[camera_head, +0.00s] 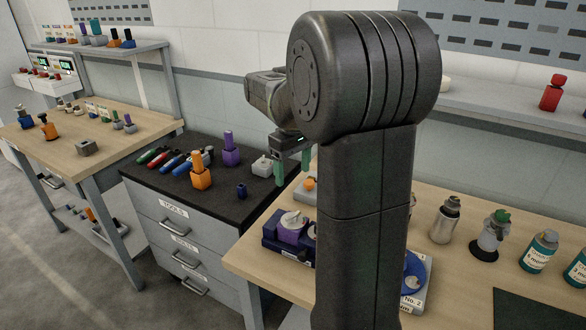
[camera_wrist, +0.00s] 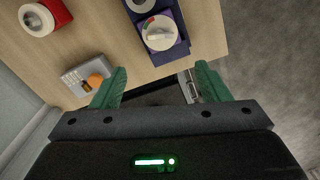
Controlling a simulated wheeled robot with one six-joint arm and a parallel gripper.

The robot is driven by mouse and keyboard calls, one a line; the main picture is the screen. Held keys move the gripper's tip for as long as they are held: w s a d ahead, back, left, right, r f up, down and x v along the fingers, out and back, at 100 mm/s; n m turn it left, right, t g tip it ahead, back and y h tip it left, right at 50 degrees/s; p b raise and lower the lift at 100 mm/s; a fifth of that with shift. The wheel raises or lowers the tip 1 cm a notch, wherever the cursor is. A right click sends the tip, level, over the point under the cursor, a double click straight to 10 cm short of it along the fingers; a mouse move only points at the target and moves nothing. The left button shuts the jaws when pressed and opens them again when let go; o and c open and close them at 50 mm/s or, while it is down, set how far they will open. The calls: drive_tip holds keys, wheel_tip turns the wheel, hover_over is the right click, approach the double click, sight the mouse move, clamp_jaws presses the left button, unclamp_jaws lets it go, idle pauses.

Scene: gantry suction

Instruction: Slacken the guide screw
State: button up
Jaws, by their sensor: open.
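My gripper (camera_head: 292,168) has two green fingers held apart, with nothing between them. It hangs above the gap between the dark cabinet top and the right bench; the fingers also show in the wrist view (camera_wrist: 160,76). I cannot single out a guide screw in either view. A navy and purple device (camera_head: 290,228) stands on the right bench, below my gripper. In the wrist view the navy device (camera_wrist: 183,50) carries a pale round dial (camera_wrist: 159,33) with red and green marks. A grey block with an orange knob (camera_wrist: 96,80) lies near the left finger.
Several bottles stand on the right bench. My arm hides the bench's middle. A red and white object (camera_wrist: 42,18) shows in the wrist view.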

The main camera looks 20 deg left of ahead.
sight(293, 213)
drive_tip(key=shift+r, duration=0.15)
wheel_tip(293, 213, down, 14)
drive_tip(key=shift+r+p, duration=0.15)
drive_tip(key=shift+p, duration=0.95)
drive_tip(key=c, duration=1)
